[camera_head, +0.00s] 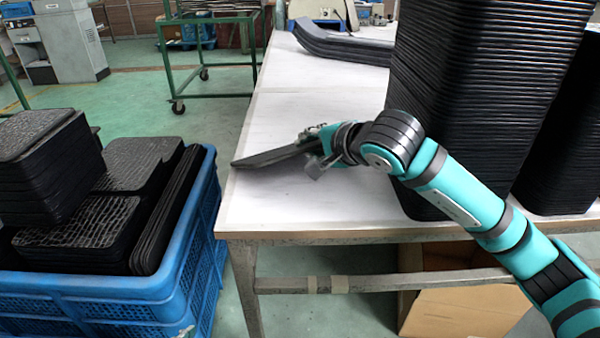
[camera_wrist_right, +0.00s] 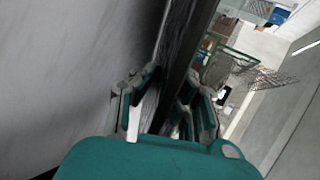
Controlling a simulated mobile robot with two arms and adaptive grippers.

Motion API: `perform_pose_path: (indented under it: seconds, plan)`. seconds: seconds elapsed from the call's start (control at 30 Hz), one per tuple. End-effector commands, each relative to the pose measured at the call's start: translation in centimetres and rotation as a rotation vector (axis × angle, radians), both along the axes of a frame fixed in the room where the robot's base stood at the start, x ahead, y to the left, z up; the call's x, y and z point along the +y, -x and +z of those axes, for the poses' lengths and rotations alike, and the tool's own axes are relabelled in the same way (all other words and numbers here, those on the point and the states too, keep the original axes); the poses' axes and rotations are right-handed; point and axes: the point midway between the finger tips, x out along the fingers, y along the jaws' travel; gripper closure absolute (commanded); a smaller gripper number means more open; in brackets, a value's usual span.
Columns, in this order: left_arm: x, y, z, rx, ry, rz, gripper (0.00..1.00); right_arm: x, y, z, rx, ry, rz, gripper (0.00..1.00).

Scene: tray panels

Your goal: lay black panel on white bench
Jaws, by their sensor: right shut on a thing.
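A thin black panel (camera_head: 275,155) is at the left edge of the white bench (camera_head: 290,205), slightly tilted, its left end low over the bench edge. I cannot tell if it touches the top. My right gripper (camera_head: 318,150) is shut on the panel's right end. The right wrist view shows the black panel (camera_wrist_right: 184,50) edge-on between the two fingers (camera_wrist_right: 165,105), with the pale bench top (camera_wrist_right: 70,80) on the left. My left gripper is not in view.
Tall stacks of black panels (camera_head: 470,110) stand on the bench at right. Curved black pieces (camera_head: 345,45) lie at the back. A blue crate (camera_head: 200,230) with panel stacks is at left. A cardboard box (camera_head: 460,312) sits under the bench. The bench's front left is clear.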

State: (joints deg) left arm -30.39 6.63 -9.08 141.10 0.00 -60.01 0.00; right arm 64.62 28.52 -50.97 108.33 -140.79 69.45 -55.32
Motion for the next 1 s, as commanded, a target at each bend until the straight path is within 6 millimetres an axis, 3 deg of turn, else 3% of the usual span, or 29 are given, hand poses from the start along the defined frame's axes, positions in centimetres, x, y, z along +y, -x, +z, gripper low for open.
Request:
perform_pose_path:
  seconds: [0.33, 0.4, 0.5, 0.77, 1.0]
  plan:
    - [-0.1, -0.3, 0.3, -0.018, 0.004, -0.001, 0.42, 0.0, 0.0, 0.0, -0.001, 0.000, 0.000, 1.00]
    - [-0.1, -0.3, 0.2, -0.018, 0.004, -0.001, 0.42, 0.0, 0.0, -0.1, 0.000, 0.000, 0.000, 0.85]
    - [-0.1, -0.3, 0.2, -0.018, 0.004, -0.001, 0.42, 0.0, 0.0, -0.1, 0.000, 0.000, 0.000, 0.76]
    - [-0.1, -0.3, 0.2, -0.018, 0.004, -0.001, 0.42, -0.1, 0.1, 0.1, -0.001, 0.000, 0.000, 0.76]
    - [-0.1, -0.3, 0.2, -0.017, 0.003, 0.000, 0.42, -1.2, 2.1, 1.3, -0.003, 0.000, 0.001, 0.76]
